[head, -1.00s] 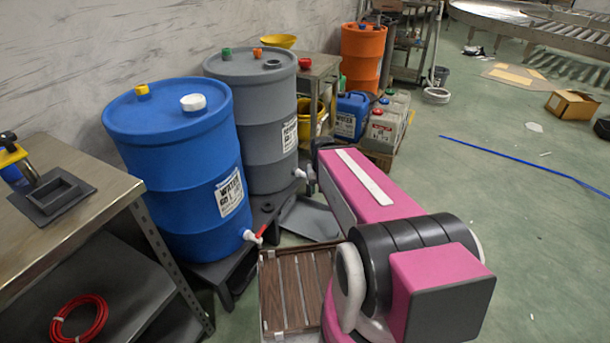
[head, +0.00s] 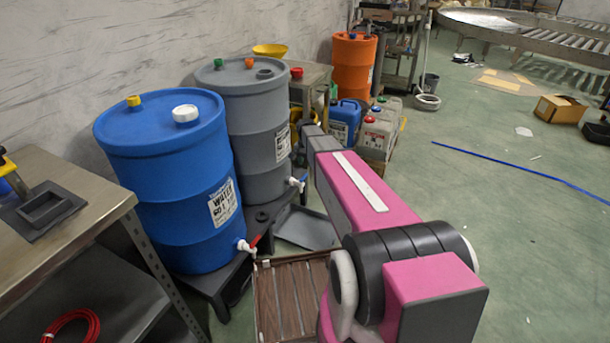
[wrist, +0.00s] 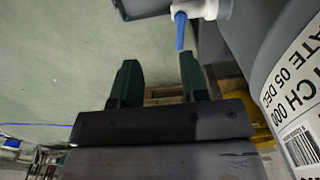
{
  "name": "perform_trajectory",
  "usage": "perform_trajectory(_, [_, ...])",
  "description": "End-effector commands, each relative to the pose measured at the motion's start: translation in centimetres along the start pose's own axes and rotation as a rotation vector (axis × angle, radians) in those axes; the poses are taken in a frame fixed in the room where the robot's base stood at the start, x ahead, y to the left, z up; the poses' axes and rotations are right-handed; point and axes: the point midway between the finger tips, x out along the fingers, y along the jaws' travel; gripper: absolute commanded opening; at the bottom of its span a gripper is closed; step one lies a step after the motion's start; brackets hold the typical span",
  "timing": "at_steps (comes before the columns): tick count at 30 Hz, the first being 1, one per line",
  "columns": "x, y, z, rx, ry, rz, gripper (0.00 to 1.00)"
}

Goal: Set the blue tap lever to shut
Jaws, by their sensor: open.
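The blue tap lever (wrist: 180,31) sticks out from a white tap (wrist: 205,8) at the top of the wrist view. The tap sits low on the grey barrel (wrist: 258,40), and in the head view it shows as a small white tap (head: 297,184) with a blue bit on it. My gripper (wrist: 159,60) is open, with two dark green fingers and nothing between them. The lever's tip is very close to the right fingertip in the wrist view; I cannot tell whether they touch. In the head view the fingers are mostly hidden by my arm.
A blue barrel (head: 165,170) with a red-levered tap (head: 248,244) stands left of the grey one. A wooden slatted crate (head: 290,300) and a grey tray (head: 306,228) lie below. Canisters (head: 345,122) stand behind my arm. Floor on the right is open.

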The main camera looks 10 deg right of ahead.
Motion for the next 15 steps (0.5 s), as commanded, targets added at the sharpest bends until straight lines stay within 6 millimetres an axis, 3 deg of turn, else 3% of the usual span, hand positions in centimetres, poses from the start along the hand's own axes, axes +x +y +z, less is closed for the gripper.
perform_trajectory(1, [0.6, -1.3, -2.3, 0.035, 0.0, 0.0, 0.4])
perform_trajectory(4, [0.9, -2.3, -4.2, 0.088, -0.001, 0.001, 0.4])
perform_trajectory(11, [1.6, -2.8, -5.1, 0.124, -0.002, 0.001, 0.4])
perform_trajectory(15, [3.4, -2.8, -5.0, 0.123, -0.001, 0.001, 0.4])
